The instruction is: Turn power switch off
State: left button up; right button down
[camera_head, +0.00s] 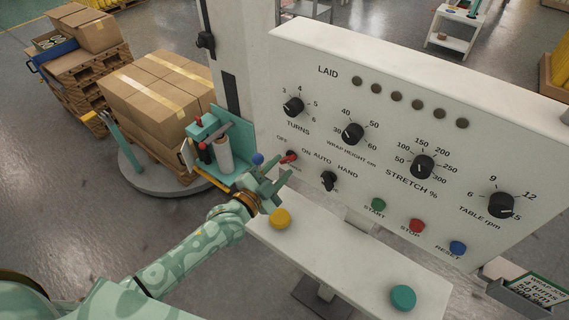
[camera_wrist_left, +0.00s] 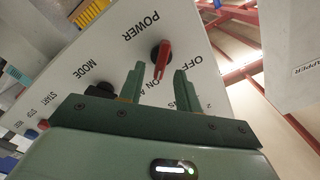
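The power switch (camera_head: 289,157) is a red handle on a black round base, at the lower left of the white control panel (camera_head: 420,110). It lies near the OFF and ON labels. In the left wrist view the red power switch (camera_wrist_left: 162,60) shows below the word POWER, its handle on the side of the ON label. My left gripper (camera_head: 277,175) is right at the switch. In the wrist view the left gripper's (camera_wrist_left: 159,78) fingers are apart, one on each side of the handle's end. I cannot tell whether they touch it. My right gripper is not in view.
The black mode knob (camera_head: 328,181) sits close to the right of the switch. A white shelf with a yellow button (camera_head: 280,218) and a teal button (camera_head: 403,297) juts out below. A wrapping machine with boxes (camera_head: 160,95) stands behind at left.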

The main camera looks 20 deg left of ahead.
aim_at(289, 158)
pick_arm(q)
jog(key=shift+x, duration=1.3)
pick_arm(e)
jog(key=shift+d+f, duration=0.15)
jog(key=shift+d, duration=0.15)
pick_arm(q)
grip_shut()
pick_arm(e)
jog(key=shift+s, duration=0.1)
